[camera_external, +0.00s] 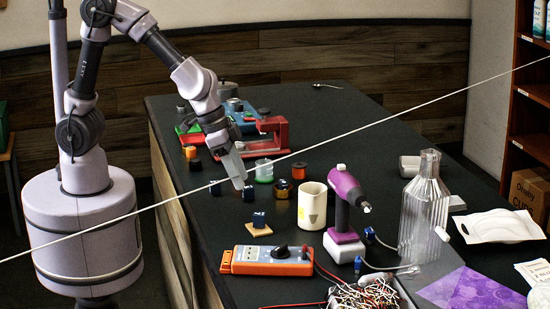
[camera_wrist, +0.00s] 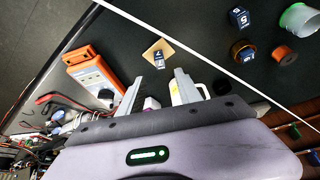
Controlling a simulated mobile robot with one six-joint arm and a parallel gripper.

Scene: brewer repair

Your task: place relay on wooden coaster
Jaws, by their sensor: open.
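The wooden coaster (camera_external: 248,235) lies on the dark table behind the orange multimeter. A blue relay (camera_external: 259,218) sits on it; in the wrist view this relay (camera_wrist: 158,58) shows a white label, and the coaster (camera_wrist: 148,52) shows around it. My gripper (camera_wrist: 158,75) is open and empty, raised above the table.
The orange multimeter (camera_external: 272,261) lies in front of the coaster. A cream mug (camera_external: 312,207), a purple tool (camera_external: 345,190) and a clear bottle (camera_external: 424,210) stand to the right. Spools (camera_external: 282,188) and a green-based cup (camera_external: 264,172) stand behind. A thin white line crosses both views.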

